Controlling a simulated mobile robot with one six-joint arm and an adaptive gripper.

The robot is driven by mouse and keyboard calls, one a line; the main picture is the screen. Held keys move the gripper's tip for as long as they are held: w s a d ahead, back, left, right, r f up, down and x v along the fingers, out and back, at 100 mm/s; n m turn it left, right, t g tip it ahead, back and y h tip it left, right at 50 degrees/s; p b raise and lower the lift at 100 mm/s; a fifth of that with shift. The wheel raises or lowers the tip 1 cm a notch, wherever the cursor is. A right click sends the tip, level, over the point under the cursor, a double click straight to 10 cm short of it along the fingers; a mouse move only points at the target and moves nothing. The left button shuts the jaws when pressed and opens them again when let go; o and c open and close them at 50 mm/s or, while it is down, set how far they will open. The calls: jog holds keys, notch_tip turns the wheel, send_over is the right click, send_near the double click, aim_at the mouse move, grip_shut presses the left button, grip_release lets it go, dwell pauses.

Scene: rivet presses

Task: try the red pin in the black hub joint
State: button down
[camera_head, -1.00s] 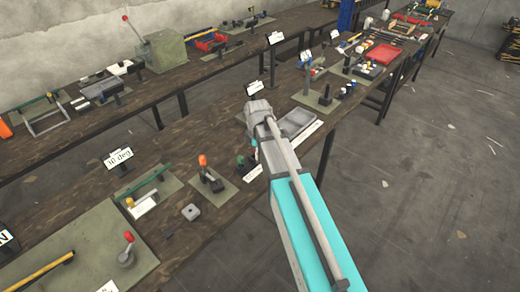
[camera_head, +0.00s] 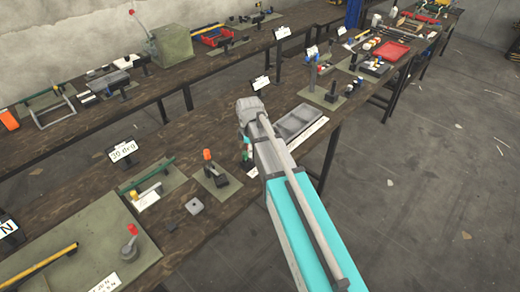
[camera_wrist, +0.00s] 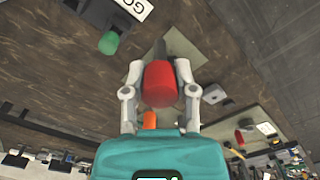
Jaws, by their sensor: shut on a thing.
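In the wrist view my gripper (camera_wrist: 159,88) is shut on the red pin (camera_wrist: 160,86), with one finger on each side of its red body. An olive plate (camera_wrist: 183,47) shows beyond the shaft. A green knob (camera_wrist: 108,43) stands to the left, apart from the pin, near a dark block (camera_wrist: 92,11). I cannot tell whether this block is the black hub joint. In the head view my arm hides most of the gripper, and the pin is not clear.
An orange-topped black clamp (camera_head: 212,175) stands on a plate left of my arm. Nearby are a grey square block (camera_head: 195,206) and a "10 deg" sign (camera_head: 123,151). A grey tray (camera_head: 299,123) lies right of my wrist. Open floor (camera_head: 440,210) is on the right.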

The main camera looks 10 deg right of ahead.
jog(key=a+f+b, duration=0.2)
jog(key=a, duration=1)
jog(key=shift+w+a+f, duration=0.2)
jog(key=shift+a+f, duration=0.1)
jog(key=shift+f, duration=0.05)
jog(key=shift+f+b, duration=0.1)
jog(key=shift+b, duration=0.2)
jog(key=shift+f+b, duration=2.45)
jog(key=shift+f, duration=0.05)
jog(key=shift+f+b, duration=1.4)
jog(key=shift+r, duration=0.2)
dwell(1.0)
jog(key=shift+r+p, duration=2.85)
jog(key=shift+p, duration=0.15)
